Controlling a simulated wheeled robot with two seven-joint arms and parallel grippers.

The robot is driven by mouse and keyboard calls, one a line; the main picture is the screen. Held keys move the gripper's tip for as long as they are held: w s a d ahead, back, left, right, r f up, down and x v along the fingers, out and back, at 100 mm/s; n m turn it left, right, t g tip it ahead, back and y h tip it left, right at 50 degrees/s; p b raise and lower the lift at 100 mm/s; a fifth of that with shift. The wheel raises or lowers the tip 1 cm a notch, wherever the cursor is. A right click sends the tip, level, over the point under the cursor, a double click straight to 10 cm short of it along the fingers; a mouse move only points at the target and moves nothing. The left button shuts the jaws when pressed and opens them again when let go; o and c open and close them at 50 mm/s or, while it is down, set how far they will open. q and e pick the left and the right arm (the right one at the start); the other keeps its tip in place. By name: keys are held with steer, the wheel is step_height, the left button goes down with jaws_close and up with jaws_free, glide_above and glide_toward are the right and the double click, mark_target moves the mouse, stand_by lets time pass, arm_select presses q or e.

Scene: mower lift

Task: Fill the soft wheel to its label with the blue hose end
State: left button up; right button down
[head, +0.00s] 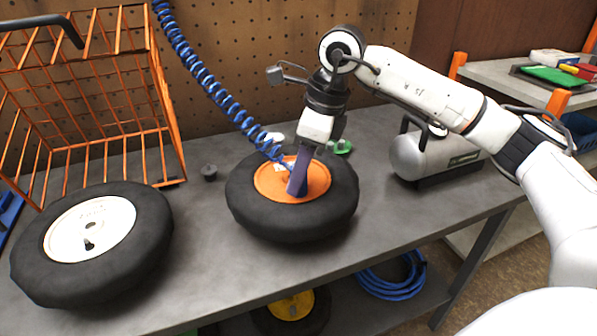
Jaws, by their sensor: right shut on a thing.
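A wheel with an orange hub (318,181) and black tyre lies flat at the middle of the bench. A second wheel with a white hub (88,228) lies at the front left. The coiled blue hose (205,80) hangs from above and runs down to the orange hub. My right gripper (297,188) points down over that hub, shut on the hose end, which its fingers mostly hide. I cannot tell whether the hose end is seated on a valve. A small pale label shows on the orange hub, too small to read. My left gripper is out of view.
An orange wire basket (172,118) stands at the back left. A silver compressor tank (412,158) stands at the right. A small black cap (209,172) and a green item (341,147) lie behind the orange-hubbed wheel. A blue hose coil (392,284) lies on the lower shelf.

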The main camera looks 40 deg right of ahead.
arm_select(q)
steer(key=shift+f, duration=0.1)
arm_select(e)
steer(key=shift+f, duration=0.1)
steer(key=c, duration=1.7)
jaws_free()
steer(key=shift+s+d+r+p, duration=0.1)
steer(key=shift+r+p, duration=0.3)
steer(key=shift+r, duration=0.2)
steer(key=shift+s+d+r+p, duration=0.15)
steer(key=shift+r+p, duration=0.3)
steer(key=shift+r, duration=0.15)
steer(key=shift+p+v, duration=1.15)
steer(key=shift+v, duration=0.55)
arm_select(q)
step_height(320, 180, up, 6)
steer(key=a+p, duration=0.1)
steer(key=p, duration=0.2)
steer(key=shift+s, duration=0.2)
arm_select(e)
steer(key=v, duration=0.5)
